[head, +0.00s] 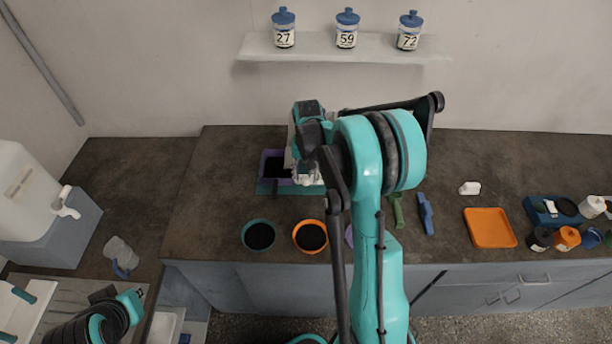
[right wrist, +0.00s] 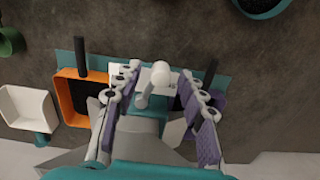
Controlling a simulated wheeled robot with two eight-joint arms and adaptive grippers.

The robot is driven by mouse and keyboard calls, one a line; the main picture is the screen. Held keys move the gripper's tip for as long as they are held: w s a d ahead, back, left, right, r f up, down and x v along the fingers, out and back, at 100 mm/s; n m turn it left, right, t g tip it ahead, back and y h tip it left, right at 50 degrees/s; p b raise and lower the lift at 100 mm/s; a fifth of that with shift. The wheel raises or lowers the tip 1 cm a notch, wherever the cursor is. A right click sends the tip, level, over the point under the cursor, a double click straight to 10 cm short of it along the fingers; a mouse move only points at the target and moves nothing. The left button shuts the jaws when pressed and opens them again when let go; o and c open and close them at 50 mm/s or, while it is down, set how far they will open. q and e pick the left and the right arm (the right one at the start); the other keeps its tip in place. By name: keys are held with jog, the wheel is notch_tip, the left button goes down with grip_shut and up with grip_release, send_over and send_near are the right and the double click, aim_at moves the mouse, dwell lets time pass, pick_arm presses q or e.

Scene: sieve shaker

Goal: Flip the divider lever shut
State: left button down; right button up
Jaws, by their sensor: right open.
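The divider lever (right wrist: 159,80) shows in the right wrist view as a pale stalk with a round white knob, standing between my right gripper's fingers. My right gripper (head: 304,178) is open around it; I cannot tell whether a finger touches it. The lever sits on a white device (right wrist: 122,75) on a teal base plate (right wrist: 66,60). An orange bin (right wrist: 67,94) with dark contents stands on one side. A purple bin (head: 267,157) stands on the other. In the head view my right arm hides most of the device. Only part of my left arm shows, at bottom left.
A teal bowl (head: 259,222) and an orange bowl (head: 310,223) with dark contents stand near the front edge. Green and blue tools, an orange tray (head: 490,228) and small bottles lie to the right. A shelf (head: 260,49) holds three numbered jars. A white scoop (right wrist: 27,103) lies beside the orange bin.

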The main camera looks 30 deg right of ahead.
aim_at(304, 178)
grip_shut()
jog(key=shift+w+a+m, duration=0.2)
jog(key=shift+w+m, duration=0.1)
jog(key=shift+m, duration=0.4)
grip_release()
jog(key=shift+r, duration=0.15)
notch_tip(304, 178, up, 12)
jog(key=shift+s, duration=0.1)
dwell(0.4)
